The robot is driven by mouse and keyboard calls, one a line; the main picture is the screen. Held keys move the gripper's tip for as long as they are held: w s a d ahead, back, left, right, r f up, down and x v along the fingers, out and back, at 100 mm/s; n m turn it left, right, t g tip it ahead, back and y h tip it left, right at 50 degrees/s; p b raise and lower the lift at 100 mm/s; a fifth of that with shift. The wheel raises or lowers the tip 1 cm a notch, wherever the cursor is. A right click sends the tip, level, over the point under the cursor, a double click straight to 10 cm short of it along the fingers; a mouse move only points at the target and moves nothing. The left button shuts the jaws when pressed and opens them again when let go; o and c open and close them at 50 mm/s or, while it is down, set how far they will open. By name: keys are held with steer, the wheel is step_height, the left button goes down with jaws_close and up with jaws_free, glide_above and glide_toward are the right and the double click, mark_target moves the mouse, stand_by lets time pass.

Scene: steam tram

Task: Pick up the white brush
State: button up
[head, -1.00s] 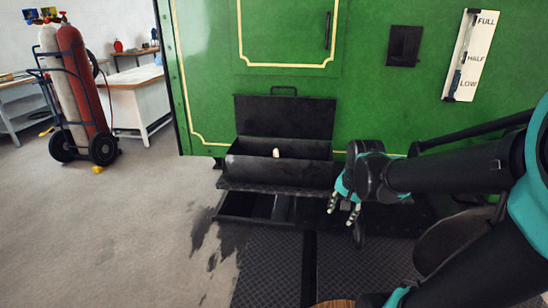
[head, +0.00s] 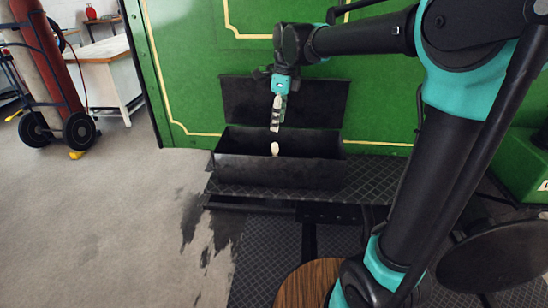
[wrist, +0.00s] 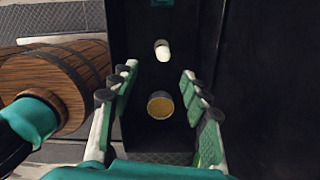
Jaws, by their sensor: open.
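A small white piece, apparently the white brush (head: 275,148), shows above the front wall of the open black metal box (head: 280,172). The rest of it is hidden in the head view. In the wrist view the white brush (wrist: 162,50) looks like a short white cylinder inside the dark box, beyond the fingertips. My gripper (head: 276,128) is open and empty, pointing down over the box just above the brush. In the wrist view its fingers (wrist: 159,72) stand apart, with the brush roughly centred ahead of them.
A round yellow-brown item (wrist: 160,105) lies in the box between my fingers' view. The raised black lid (head: 285,100) stands behind, against the green tram wall (head: 185,60). A wooden barrel (wrist: 75,75) is left of the box. Open floor (head: 100,220) lies left.

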mark_target(275, 144)
steer(key=f, duration=0.6)
steer(key=a+f, duration=0.1)
steer(key=f, duration=0.3)
steer(key=shift+w, duration=0.15)
steer(key=shift+w+a+f, duration=0.1)
steer(key=shift+w+f, duration=0.1)
steer(key=shift+f, duration=1.1)
steer(key=shift+w+a+f, duration=0.1)
steer(key=shift+w+f, duration=0.05)
steer(key=shift+f, duration=1.1)
jaws_close()
